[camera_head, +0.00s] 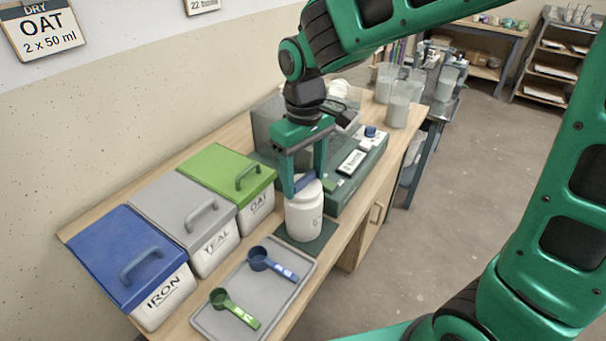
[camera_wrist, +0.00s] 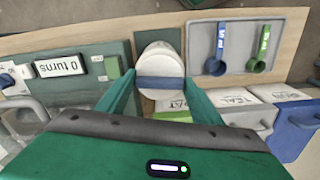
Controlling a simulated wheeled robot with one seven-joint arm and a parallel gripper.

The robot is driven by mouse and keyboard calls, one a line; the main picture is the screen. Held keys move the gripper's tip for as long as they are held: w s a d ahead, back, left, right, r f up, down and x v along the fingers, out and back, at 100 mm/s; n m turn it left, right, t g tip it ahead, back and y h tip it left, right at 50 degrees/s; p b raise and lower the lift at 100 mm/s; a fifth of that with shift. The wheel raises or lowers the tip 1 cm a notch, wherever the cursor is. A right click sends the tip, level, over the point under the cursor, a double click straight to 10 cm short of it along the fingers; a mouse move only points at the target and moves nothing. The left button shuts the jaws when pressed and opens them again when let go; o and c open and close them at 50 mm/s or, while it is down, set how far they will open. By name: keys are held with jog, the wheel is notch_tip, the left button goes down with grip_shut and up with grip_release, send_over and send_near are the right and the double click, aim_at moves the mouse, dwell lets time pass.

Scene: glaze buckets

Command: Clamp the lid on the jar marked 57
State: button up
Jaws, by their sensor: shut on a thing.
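A white jar (camera_head: 304,215) stands upright on a dark green mat (camera_head: 318,246) at the front of the bench. The marking on its side is too small to read. A blue bar (camera_head: 305,181) lies across its white top; I cannot tell whether it is fastened. My gripper (camera_head: 304,178) points down over the jar, its two green fingers shut on the ends of this bar. In the wrist view the bar (camera_wrist: 160,83) spans between my fingertips (camera_wrist: 161,84), with the white jar (camera_wrist: 160,62) right behind it.
Blue IRON (camera_head: 125,255), grey TEAL (camera_head: 182,205) and green OAT (camera_head: 228,172) buckets stand left, lids closed. A grey tray (camera_head: 212,320) holds blue and green scoops. Right of the jar is a green machine (camera_head: 372,160); its display (camera_wrist: 59,66) reads "0 turns". A sign (camera_head: 42,28) reads "DRY OAT 2 x 50 ml".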

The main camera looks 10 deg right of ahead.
jog(key=o, duration=1.6)
jog(key=shift+f, duration=0.1)
notch_tip(320, 180, up, 10)
jog(key=s+d+f+m, duration=0.1)
jog(key=s+d+m, duration=0.2)
jog(key=d, duration=0.6)
jog(key=s+d+f+m, duration=0.1)
jog(key=s+d+m, duration=0.2)
jog(key=d, duration=0.7)
jog(key=s+d+f+m, duration=0.2)
jog(key=s+d, duration=0.1)
jog(key=s, duration=0.2)
jog(key=s+d+f+m, duration=0.2)
jog(key=s+d, duration=0.2)
jog(key=s, duration=0.1)
jog(key=s+d+f+m, duration=0.2)
jog(key=s+d, duration=0.2)
jog(key=shift+s+f+m, duration=0.3)
jog(key=shift+s+m, duration=0.1)
